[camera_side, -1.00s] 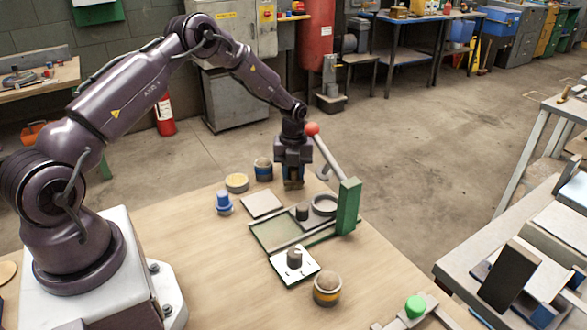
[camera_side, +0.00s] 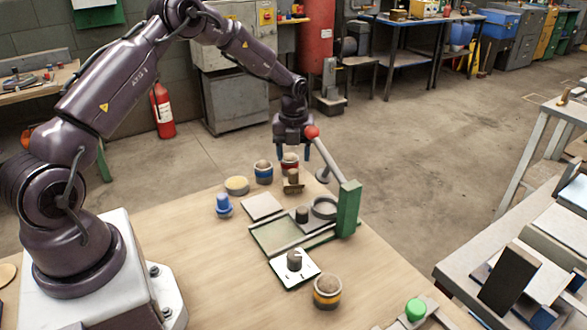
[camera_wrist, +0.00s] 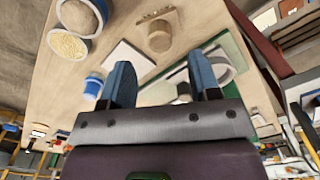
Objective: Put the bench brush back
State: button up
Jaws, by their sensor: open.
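A small brown block-shaped piece, which looks like the bench brush (camera_side: 292,183), stands at the far edge of the bench in the side view, in front of a red-banded pot (camera_side: 289,160). In the wrist view the brush (camera_wrist: 160,37) shows as a round tan top beside a bristly strip. My gripper (camera_side: 293,155) is above and behind it, apart from it. In the wrist view my gripper (camera_wrist: 163,80) has two blue fingers spread with nothing between them.
A green hand press (camera_side: 348,208) with a red-balled lever (camera_side: 312,132) stands close right of my gripper. A blue-banded pot (camera_side: 263,172), a yellowish round tin (camera_side: 237,185), a blue bottle (camera_side: 223,205) and a pale tile (camera_side: 262,207) are to the left. The front-left bench is clear.

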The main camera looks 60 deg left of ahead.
notch_tip(320, 180, up, 6)
jog(key=shift+f, duration=0.15)
dwell(0.3)
notch_tip(320, 180, up, 25)
send_over(293, 171)
jog(key=s+d+r+n+t+y, duration=0.1)
jog(key=s+d+r+n+t, duration=0.35)
jog(key=s+d+n, duration=1.05)
jog(key=s+d+f+n+t+h, duration=0.1)
jog(key=s+d+f+n, duration=0.1)
jog(key=s+f+n, duration=0.7)
jog(key=s, duration=0.3)
jog(key=shift+d+f+n, duration=0.2)
jog(key=shift+f+n, duration=0.15)
jog(key=shift+n, duration=0.05)
